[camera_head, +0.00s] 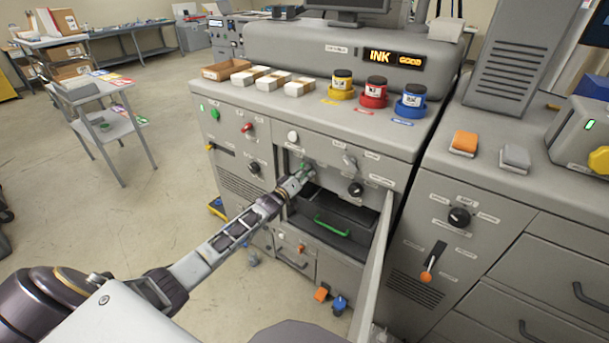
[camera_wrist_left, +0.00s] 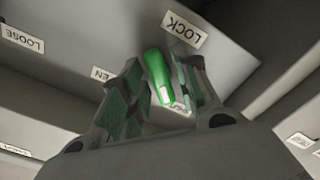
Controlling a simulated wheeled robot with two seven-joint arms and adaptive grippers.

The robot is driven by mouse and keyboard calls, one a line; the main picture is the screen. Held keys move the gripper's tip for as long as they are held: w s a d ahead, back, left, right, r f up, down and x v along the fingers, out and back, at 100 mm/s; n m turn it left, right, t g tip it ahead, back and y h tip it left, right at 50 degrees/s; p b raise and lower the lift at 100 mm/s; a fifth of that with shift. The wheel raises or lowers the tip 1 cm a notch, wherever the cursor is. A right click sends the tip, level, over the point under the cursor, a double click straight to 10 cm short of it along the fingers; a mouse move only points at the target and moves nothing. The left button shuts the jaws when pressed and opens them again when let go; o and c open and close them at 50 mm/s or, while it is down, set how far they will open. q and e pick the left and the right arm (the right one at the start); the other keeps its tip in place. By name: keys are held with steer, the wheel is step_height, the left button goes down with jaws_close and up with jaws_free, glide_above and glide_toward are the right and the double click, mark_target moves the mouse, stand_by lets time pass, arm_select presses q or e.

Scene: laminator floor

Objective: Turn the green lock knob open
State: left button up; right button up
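The green lock knob (camera_wrist_left: 158,76) is a bright green lever on a grey panel, seen close in the left wrist view. It points roughly toward the gripper, below the LOCK label (camera_wrist_left: 185,29). Another label, ending in "EN" (camera_wrist_left: 101,74), is partly covered by a finger. My left gripper (camera_wrist_left: 163,82) has its two fingers on either side of the knob, with a narrow gap beside the right finger; firm contact cannot be made out. In the head view my left gripper (camera_head: 300,178) reaches into the open machine bay, and mostly hides the knob. My right gripper is not in view.
An open door (camera_head: 373,265) stands right of the bay. A drawer with a green handle (camera_head: 332,228) sits below the gripper. A black knob (camera_head: 355,189) is on the panel to the right. Ink pots, including a red one (camera_head: 374,92), stand on top.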

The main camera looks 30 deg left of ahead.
arm_select(q)
steer(key=c, duration=0.5)
jaws_close()
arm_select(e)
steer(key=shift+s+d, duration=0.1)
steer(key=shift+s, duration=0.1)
